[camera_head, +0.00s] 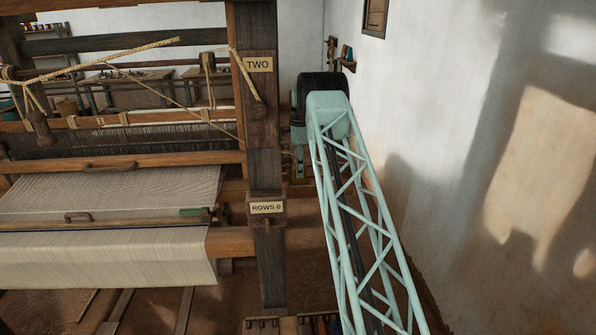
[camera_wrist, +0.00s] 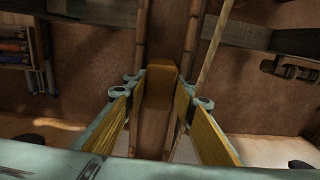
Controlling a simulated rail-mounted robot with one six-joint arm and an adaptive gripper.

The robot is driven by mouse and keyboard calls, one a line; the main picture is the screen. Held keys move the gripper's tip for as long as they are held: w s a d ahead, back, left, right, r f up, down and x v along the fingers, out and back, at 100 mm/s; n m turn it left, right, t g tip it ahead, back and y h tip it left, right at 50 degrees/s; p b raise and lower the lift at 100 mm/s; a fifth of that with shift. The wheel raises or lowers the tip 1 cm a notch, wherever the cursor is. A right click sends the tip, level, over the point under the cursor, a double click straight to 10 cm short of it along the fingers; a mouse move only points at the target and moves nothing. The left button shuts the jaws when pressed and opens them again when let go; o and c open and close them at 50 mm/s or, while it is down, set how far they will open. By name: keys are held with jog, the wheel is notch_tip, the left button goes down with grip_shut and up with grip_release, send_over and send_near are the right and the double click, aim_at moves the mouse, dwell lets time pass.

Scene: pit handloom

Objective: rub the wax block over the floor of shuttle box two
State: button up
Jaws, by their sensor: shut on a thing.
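In the wrist view, my gripper (camera_wrist: 160,90) is shut on the wax block (camera_wrist: 161,72), an amber-brown block between the tips of its yellow-padded fingers. The long wooden channel of the shuttle box (camera_wrist: 164,38) runs away beneath and beyond the block, with a rail on each side. I cannot tell whether the block touches its floor. In the head view, my gripper (camera_head: 299,163) hangs pointing down just right of the dark post with the TWO plate (camera_head: 258,65). The block and the box floor cannot be made out there.
The loom's post (camera_head: 264,165) stands close left of my gripper. A wall (camera_head: 450,130) stands to the right. The wrist view shows a rack (camera_wrist: 22,50) at left.

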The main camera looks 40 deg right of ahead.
jog(key=shift+d, duration=0.1)
jog(key=shift+s+d, duration=0.7)
jog(key=shift+d, duration=0.2)
jog(key=shift+s+d, duration=0.65)
jog(key=shift+d, duration=0.2)
jog(key=shift+d, duration=0.1)
jog(key=shift+s+d+r, duration=0.1)
jog(key=shift+s+d, duration=0.55)
jog(key=shift+d, duration=0.25)
jog(key=shift+s+d, duration=0.6)
jog(key=shift+d, duration=0.25)
jog(key=shift+s+d, duration=0.1)
jog(key=shift+d, duration=0.05)
jog(key=shift+s+d+p, duration=0.35)
jog(key=shift+s+d, duration=0.6)
jog(key=shift+d, duration=0.3)
jog(key=shift+s+d+f, duration=0.25)
jog(key=shift+s+d, duration=0.05)
jog(key=shift+d, duration=0.05)
